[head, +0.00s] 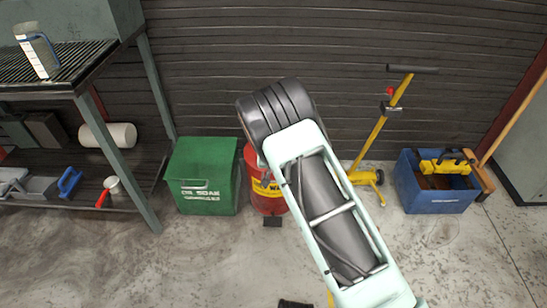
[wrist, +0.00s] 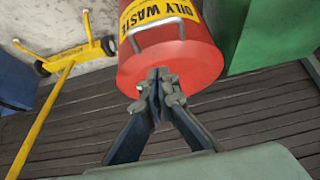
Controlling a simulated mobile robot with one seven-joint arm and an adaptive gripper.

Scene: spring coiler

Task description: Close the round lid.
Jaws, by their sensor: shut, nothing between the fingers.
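A red can (head: 268,206) with a yellow label stands on the floor by the wall, left of centre in the head view. My arm hides its top there. In the wrist view the can (wrist: 190,62) appears roughly upside down, with an "OILY WASTE" label and a grey wire handle (wrist: 155,30). Its rounded upper end is at my gripper (wrist: 158,80). The gripper is shut and empty, and its fingertips overlap the red surface; I cannot tell whether they touch it. I cannot make out the round lid separately or tell how far it stands open.
A green bin (head: 205,178) stands close left of the can. A yellow wheeled stand (head: 378,132) and a blue crate (head: 432,200) are to the right. A metal workbench (head: 65,62) is at far left. The dark slatted wall (head: 340,50) is close behind; front floor is mostly open.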

